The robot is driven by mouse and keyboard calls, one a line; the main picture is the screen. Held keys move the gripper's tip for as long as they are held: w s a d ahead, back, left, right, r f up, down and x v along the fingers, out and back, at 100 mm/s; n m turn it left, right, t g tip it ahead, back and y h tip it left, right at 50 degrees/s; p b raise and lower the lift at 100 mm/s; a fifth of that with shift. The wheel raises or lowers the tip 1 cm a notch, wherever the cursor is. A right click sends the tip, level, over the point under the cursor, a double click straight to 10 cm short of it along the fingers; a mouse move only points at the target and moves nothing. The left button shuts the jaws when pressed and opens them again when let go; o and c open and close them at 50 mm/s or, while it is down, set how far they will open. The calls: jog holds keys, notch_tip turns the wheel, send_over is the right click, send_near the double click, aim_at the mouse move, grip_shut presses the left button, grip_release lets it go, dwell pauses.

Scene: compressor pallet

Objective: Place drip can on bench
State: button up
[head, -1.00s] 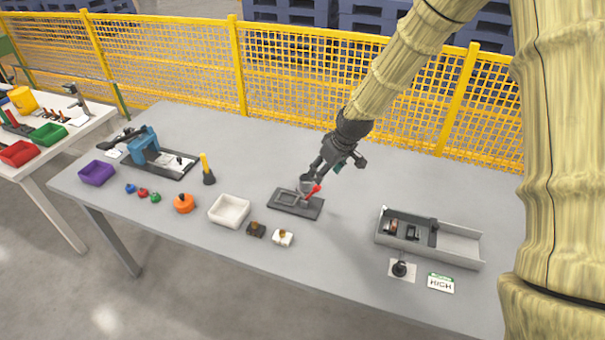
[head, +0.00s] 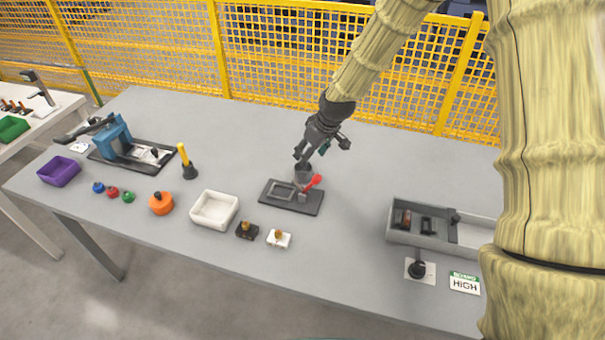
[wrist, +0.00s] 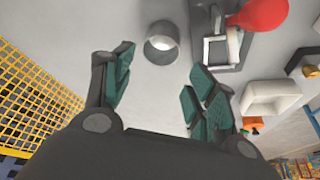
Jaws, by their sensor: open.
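The drip can (head: 303,173) is a small grey cylinder, standing upright on the grey bench (head: 350,235) just behind a dark tray (head: 272,205). In the wrist view the can (wrist: 163,43) shows its round rim and stands on bare bench beside the tray, a small gap apart. My gripper (head: 310,153) is just above and behind the can in the head view. In the wrist view my gripper (wrist: 160,75) has its green-padded fingers wide apart, with nothing between them and the can beyond the tips.
A red-headed item (head: 314,181) stands at the tray, close to the can. A white bin (head: 214,226) and small blocks (head: 247,231) lie to the left and front. A grey box (head: 399,236) stands right. A yellow mesh fence (head: 270,55) runs behind the bench.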

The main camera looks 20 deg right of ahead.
jog(key=shift+p+x, duration=0.5)
jog(key=shift+x, duration=1.9)
jog(key=shift+p+x, duration=1.1)
jog(key=shift+x, duration=1.5)
jog(key=shift+s+f, duration=0.1)
jog(key=shift+s, duration=0.15)
jog(key=c, duration=0.9)
